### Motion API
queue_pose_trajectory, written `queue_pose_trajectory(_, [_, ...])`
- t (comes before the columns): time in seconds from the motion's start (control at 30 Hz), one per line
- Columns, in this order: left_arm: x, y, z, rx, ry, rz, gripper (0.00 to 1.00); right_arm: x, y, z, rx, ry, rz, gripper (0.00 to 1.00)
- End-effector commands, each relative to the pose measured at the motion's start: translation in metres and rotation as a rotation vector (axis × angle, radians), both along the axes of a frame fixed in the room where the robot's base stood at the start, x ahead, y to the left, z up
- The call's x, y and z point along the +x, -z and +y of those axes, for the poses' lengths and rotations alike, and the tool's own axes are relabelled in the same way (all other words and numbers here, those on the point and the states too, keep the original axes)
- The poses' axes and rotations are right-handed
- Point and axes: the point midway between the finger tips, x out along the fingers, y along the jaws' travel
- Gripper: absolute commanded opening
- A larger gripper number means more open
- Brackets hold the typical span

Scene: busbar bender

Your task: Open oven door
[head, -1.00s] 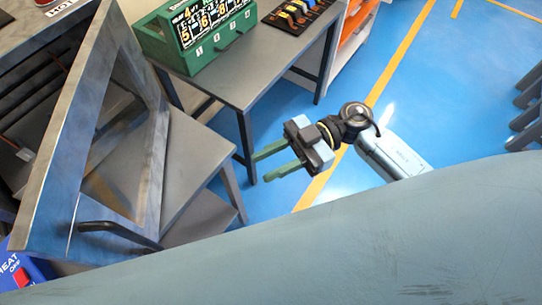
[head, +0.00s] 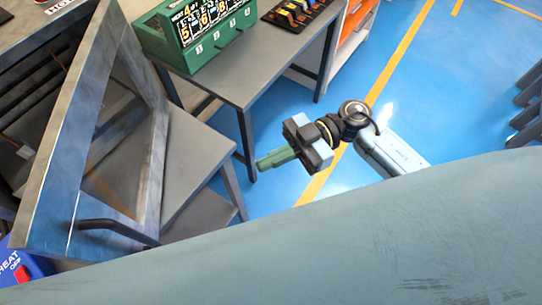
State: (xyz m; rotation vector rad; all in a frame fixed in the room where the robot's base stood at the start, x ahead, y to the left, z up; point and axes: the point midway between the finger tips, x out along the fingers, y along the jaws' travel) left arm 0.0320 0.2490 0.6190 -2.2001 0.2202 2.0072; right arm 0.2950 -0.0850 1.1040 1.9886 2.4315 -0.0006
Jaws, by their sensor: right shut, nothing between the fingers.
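The oven door (head: 101,125) stands swung open at the left, a grey metal frame with a window. Its dark bar handle (head: 118,228) is near the door's lower edge. Behind the door, part of the oven's inside with racks (head: 38,88) shows at the far left. My right gripper (head: 264,163) is in the middle, shut and empty, its green fingers together and pointing left. It is apart from the door and handle, over the floor beside the table. My left gripper is not in view.
A grey table (head: 240,88) at the top holds a green box with numbered labels (head: 200,32) and a black tray of colored items (head: 297,14). A blue box with a red switch (head: 22,275) is at the lower left.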

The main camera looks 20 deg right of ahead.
Motion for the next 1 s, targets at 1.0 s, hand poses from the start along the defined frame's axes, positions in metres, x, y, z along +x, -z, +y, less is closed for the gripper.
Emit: queue_pose_trajectory(1.0, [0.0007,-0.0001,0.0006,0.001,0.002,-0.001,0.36,0.0000,0.0000,0.0000,0.000,0.000,0.000,0.12])
